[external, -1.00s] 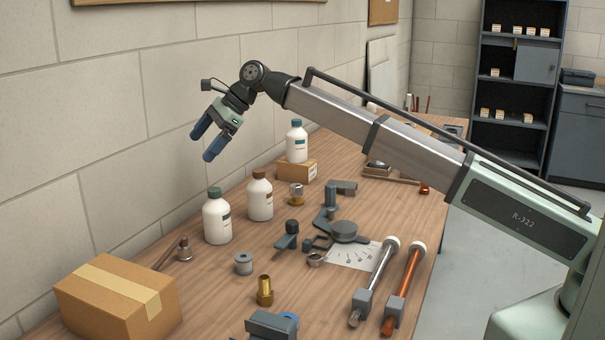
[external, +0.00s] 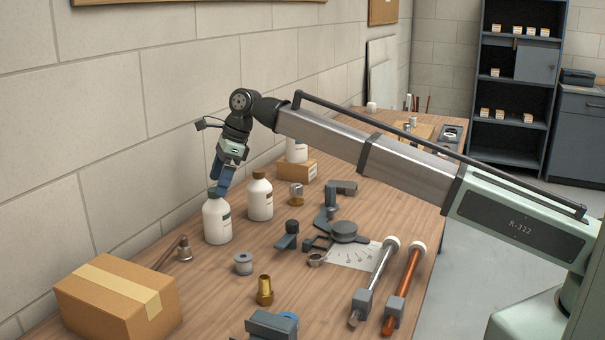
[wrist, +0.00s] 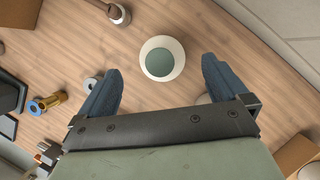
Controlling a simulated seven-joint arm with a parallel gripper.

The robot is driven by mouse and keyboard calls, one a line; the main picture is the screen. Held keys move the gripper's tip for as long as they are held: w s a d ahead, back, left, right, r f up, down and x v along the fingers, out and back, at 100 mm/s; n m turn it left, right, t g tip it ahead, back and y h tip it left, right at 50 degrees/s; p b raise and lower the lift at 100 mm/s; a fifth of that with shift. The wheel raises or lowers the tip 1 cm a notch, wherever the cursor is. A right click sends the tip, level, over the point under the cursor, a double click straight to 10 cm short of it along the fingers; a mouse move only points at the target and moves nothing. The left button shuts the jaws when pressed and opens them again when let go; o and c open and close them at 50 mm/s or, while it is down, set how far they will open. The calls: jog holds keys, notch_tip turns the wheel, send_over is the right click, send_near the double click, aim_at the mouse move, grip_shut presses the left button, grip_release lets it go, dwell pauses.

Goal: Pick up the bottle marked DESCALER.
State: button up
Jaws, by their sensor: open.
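Three white bottles stand on the bench; their label words are too small to read. The green-capped bottle (external: 217,222) is nearest the cardboard box. The brown-capped bottle (external: 260,200) stands just right of it. The third bottle (external: 297,150) stands on a small box, its top hidden behind my arm. My gripper (external: 221,182) is open and points down at the top of the green-capped bottle, partly covering its cap. In the wrist view, the green-capped bottle (wrist: 162,59) shows from above between the open fingers of my gripper (wrist: 162,72), with gaps on both sides.
A cardboard box (external: 120,298) sits at the front left. A grey ring fitting (external: 243,264), a brass fitting (external: 265,291) and two pipes (external: 375,280) lie on the bench (external: 215,290). The wall (external: 100,130) rises close behind the bottles.

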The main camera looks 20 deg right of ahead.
aim_at(212, 198)
jog(key=shift+x, duration=3.55)
jog(key=shift+d, duration=0.2)
jog(key=shift+c, duration=0.5)
jog(key=c, duration=1.7)
